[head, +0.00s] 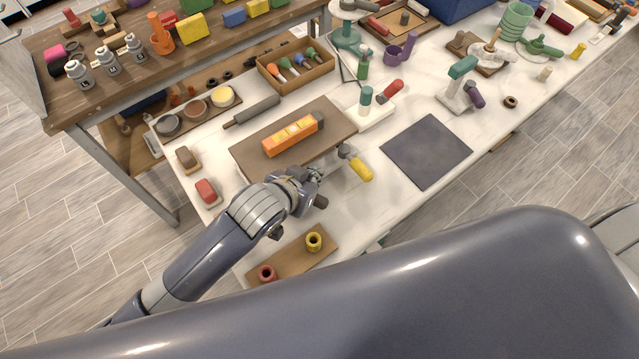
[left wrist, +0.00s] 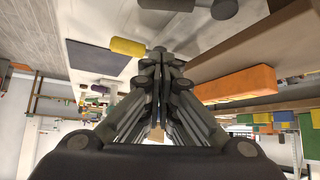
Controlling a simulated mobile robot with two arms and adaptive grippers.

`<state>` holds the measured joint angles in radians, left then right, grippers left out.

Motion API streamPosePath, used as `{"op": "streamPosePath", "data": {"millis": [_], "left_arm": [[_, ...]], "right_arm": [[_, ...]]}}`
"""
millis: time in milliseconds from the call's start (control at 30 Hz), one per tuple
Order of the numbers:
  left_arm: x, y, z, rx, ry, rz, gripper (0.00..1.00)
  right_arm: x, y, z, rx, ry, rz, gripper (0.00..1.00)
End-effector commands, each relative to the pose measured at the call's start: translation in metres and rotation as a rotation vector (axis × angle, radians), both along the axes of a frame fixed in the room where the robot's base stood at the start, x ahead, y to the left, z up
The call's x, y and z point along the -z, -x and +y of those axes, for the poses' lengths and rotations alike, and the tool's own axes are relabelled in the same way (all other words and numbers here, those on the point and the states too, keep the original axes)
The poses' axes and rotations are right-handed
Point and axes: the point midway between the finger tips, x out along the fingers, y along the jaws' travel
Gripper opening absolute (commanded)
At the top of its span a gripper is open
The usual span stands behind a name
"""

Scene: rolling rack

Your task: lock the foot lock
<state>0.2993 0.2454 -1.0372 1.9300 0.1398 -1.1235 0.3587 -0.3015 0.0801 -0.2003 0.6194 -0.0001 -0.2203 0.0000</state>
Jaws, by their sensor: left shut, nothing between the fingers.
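I cannot make out a foot lock or a rolling rack in either view. My left gripper (head: 316,178) is over the white table, by the front edge of a brown board. It also shows in the left wrist view (left wrist: 158,58), with its fingers together and nothing between them. A tool with a yellow handle (head: 361,170) lies just beyond the fingertips; its handle also shows in the left wrist view (left wrist: 128,47). I cannot tell whether the fingers touch it. My right gripper is in neither view.
An orange block (head: 288,137) lies on the brown board (head: 250,160). A dark square mat (head: 427,152) is to the right, with bare table around it. A small board (head: 290,258) with yellow and red rings is near the front. A wooden bench (head: 50,100) stands at back left.

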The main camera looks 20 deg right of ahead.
Motion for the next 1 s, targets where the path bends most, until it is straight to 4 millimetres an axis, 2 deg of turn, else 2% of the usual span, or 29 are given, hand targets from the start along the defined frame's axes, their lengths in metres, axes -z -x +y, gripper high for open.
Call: {"op": "streamPosePath", "data": {"millis": [267, 900, 967, 1000], "left_arm": [[0.006, -0.005, -0.005, -0.001, -0.001, 0.001, 0.00], [0.068, -0.048, -0.048, -0.001, -0.001, 0.000, 0.00], [0.073, -0.050, -0.050, -0.001, -0.001, 0.000, 0.00], [0.072, -0.042, -0.041, -0.001, -0.005, 0.003, 0.00]], "right_arm": [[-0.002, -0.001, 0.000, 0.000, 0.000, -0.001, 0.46], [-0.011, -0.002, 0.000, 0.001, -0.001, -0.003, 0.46], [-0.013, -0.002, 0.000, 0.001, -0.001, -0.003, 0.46], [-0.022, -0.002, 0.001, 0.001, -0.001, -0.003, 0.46]]}}
